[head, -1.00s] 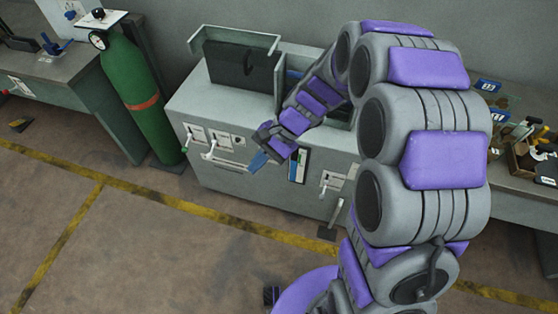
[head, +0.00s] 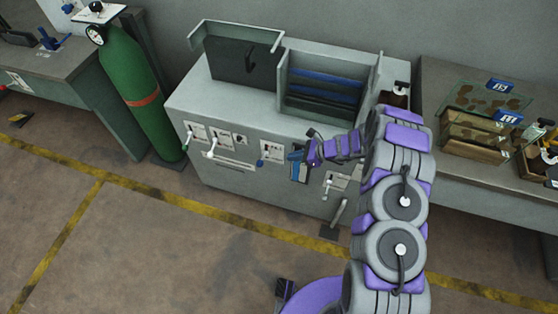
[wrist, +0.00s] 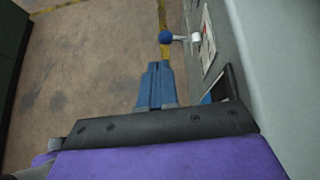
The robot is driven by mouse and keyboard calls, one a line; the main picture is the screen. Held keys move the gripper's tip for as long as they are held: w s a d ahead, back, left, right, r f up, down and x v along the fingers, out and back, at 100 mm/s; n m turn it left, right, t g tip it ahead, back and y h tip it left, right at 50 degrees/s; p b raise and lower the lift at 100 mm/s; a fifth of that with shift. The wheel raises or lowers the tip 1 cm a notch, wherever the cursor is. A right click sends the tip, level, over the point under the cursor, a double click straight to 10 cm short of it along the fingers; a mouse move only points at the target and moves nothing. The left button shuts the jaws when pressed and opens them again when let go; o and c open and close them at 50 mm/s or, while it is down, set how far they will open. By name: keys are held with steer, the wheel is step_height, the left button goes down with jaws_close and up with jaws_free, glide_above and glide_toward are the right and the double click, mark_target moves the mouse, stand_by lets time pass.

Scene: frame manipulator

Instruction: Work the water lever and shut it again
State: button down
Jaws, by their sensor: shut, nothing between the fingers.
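A lever with a blue ball knob (head: 260,162) sticks out from a white plate on the grey cabinet's front, in the middle. In the wrist view its blue knob (wrist: 166,37) and white stem stand out from the panel, just beyond my fingertips. My gripper (head: 294,170) is right of this lever in the head view, close to the cabinet front. In the wrist view my blue fingers (wrist: 155,66) are together and empty, pointing towards the knob with a gap between. I cannot read which lever is labelled water.
White-handled levers (head: 210,152) are at the cabinet's left, and another lever plate (head: 334,184) is at its right. A blue and black panel (wrist: 222,84) is beside my fingers. A green cylinder (head: 142,105) stands left; a cluttered bench (head: 432,85) is right.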

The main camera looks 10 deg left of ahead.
steer(key=f, duration=0.2)
steer(key=b, duration=0.3)
glide_toward(260, 163)
steer(key=f+x, duration=0.1)
steer(key=x, duration=0.5)
steer(key=shift+w+m, duration=0.25)
steer(key=shift+m, duration=0.05)
steer(key=shift+s+f, duration=0.1)
steer(key=shift+f, duration=0.1)
steer(key=f, duration=0.1)
steer(key=s+f, duration=0.1)
steer(key=f, duration=0.3)
steer(key=shift+s+p, duration=0.3)
steer(key=shift+p, duration=0.1)
steer(key=shift+d+f, duration=0.15)
steer(key=shift+r, duration=0.2)
stand_by(0.4)
